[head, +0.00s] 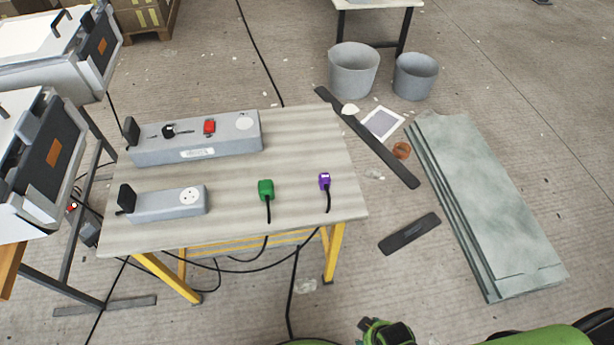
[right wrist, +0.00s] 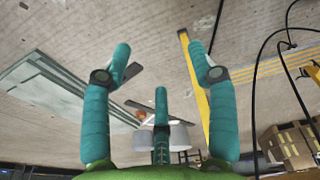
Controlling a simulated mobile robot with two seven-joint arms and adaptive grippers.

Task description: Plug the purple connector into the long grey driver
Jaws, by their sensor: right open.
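The purple connector (head: 324,181) stands on the right part of the table, its black cable running off the front edge. The long grey driver (head: 220,145) lies at the back left of the table. A red piece (head: 209,126) and a black plug-like piece (head: 169,131) sit on its top, and a round white socket (head: 244,123) near its right end is bare. My right gripper (right wrist: 158,62) is open and empty in the right wrist view, its teal fingers spread over the floor, apart from the connector. My left gripper is not in view.
A shorter grey driver (head: 165,207) with a white socket and a green connector (head: 265,189) share the table (head: 300,150). Cables hang below its front edge. Grey buckets (head: 354,70), dark strips and stacked greenish panels (head: 490,200) are on the floor to the right.

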